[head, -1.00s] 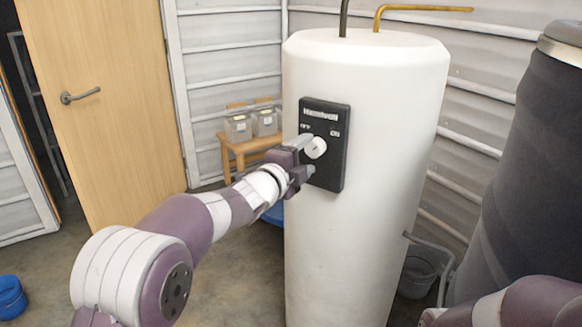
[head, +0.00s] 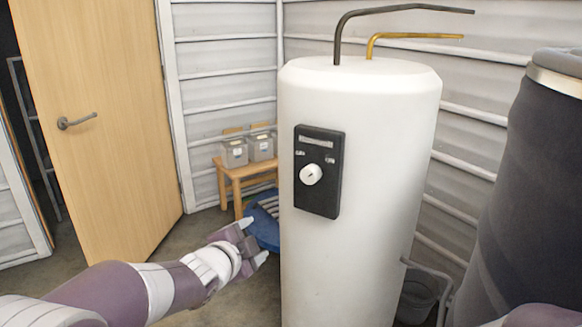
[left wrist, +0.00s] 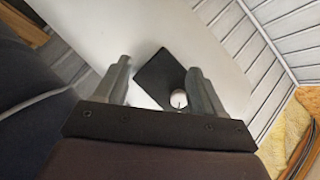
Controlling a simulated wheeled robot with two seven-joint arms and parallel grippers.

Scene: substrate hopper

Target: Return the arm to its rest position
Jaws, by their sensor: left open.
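My left gripper (head: 256,240) is open and empty, low and to the left of the white tank (head: 370,240) in the head view. It is apart from the white knob (head: 311,174) on the tank's black control panel (head: 320,200). In the left wrist view the two fingers (left wrist: 158,95) stand wide apart. The black panel (left wrist: 160,75) and the white knob (left wrist: 179,99) show beyond them. Part of my right arm (head: 535,317) shows at the bottom right edge, but its gripper is not in view.
A dark cylinder (head: 530,190) stands at the right, with a grey bucket (head: 416,298) beside the tank. A wooden stool (head: 237,180) with clear boxes (head: 247,150) and a blue object (head: 264,228) are behind my gripper. A wooden door (head: 105,140) is at the left.

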